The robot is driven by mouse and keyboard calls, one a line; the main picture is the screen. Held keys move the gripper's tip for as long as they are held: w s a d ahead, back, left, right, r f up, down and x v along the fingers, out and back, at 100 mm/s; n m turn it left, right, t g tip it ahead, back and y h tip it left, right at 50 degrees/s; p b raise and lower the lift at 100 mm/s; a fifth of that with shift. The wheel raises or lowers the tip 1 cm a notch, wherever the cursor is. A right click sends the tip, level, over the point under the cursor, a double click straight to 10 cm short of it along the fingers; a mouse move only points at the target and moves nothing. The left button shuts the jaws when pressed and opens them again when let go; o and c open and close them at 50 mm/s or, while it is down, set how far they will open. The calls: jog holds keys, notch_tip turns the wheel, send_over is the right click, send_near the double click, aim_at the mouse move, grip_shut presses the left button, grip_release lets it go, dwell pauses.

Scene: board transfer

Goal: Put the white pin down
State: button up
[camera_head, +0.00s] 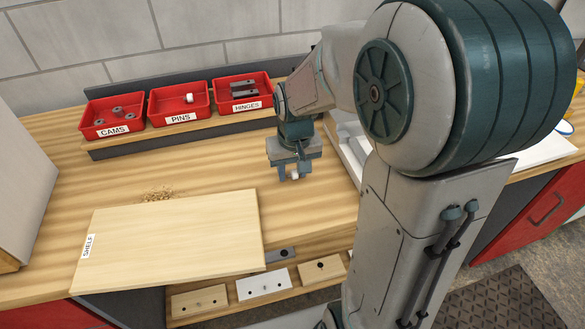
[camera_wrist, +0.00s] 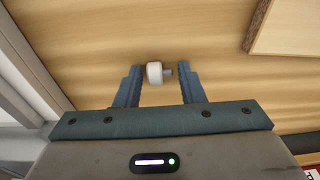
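My gripper (camera_head: 294,178) points down over the bare wooden tabletop, right of the shelf board. The white pin (camera_wrist: 155,73) is between its fingertips, also seen in the head view (camera_head: 295,175). I cannot tell whether the pin touches the tabletop. Another white pin (camera_head: 189,98) lies in the red PINS bin (camera_head: 180,118).
Red CAMS (camera_head: 112,130) and HINGES (camera_head: 246,104) bins flank the PINS bin along the back. The SHELF board (camera_head: 170,240) lies at front left, with sawdust (camera_head: 160,193) behind it. A grey-white tray (camera_head: 350,150) is right of my gripper. Tabletop between is clear.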

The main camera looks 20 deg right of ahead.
jog(key=shift+o, duration=0.2)
jog(key=shift+r, duration=0.1)
notch_tip(320, 180, up, 12)
jog(key=s+p, duration=0.1)
jog(key=s, duration=0.1)
jog(key=s+f+t, duration=0.1)
jog(key=s+f, duration=0.3)
jog(key=s, duration=0.7)
jog(key=shift+s+d+f, duration=0.15)
jog(key=shift+s+f, duration=0.15)
